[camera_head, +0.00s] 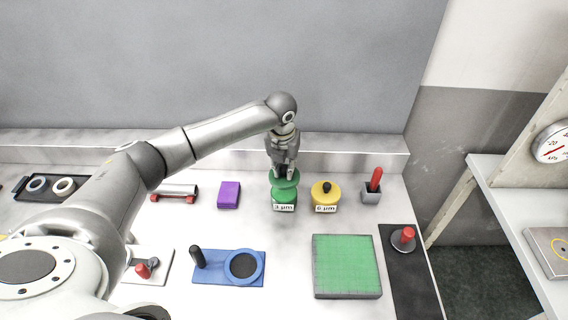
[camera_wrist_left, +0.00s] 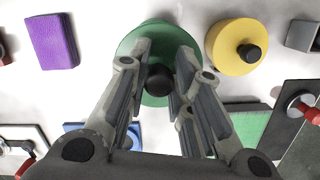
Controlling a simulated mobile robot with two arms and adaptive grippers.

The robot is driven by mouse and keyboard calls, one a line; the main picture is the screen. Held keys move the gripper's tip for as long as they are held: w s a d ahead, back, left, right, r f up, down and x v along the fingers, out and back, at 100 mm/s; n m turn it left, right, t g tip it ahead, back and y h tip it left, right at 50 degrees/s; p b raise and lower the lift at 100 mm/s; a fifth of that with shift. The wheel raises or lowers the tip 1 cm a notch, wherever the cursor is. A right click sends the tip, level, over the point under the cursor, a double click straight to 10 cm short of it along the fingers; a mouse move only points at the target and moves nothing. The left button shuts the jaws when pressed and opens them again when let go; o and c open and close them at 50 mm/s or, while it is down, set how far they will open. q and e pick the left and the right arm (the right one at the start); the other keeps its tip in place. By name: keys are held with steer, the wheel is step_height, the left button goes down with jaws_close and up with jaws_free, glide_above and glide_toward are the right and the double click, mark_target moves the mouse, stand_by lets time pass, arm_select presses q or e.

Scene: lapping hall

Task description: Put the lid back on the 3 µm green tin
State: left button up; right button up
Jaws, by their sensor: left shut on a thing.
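The green tin (camera_head: 284,198) with the "3 µm" label stands upright on the bench, left of the yellow tin. Its green lid (camera_head: 286,182) is directly over it, and I cannot tell whether a thin gap remains between them. My left gripper (camera_head: 285,170) points down from above and is shut on the lid's knob. In the left wrist view the black knob (camera_wrist_left: 160,79) shows between the fingers of the left gripper (camera_wrist_left: 162,58), with the round green lid (camera_wrist_left: 157,32) around it, hiding the tin. My right gripper is not in view.
A yellow "6 µm" tin (camera_head: 325,190) with a lid stands close on the right. A purple block (camera_head: 229,195) lies to the left, a red-handled tool in a grey holder (camera_head: 371,194) to the right. A blue fixture (camera_head: 228,268) and a green plate (camera_head: 346,266) are in front.

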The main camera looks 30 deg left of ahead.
mark_target(284, 176)
arm_select(q)
steer(key=shift+w+a+f, duration=0.1)
step_height(284, 176, down, 4)
steer(key=b, duration=0.5)
steer(key=shift+f, duration=1.15)
steer(key=shift+r+p, duration=0.1)
steer(key=shift+p, duration=0.4)
stand_by(0.5)
steer(key=shift+f+p, duration=0.2)
steer(key=shift+p, duration=0.15)
stand_by(1.0)
steer(key=shift+p, duration=0.3)
stand_by(0.3)
steer(key=o, duration=1)
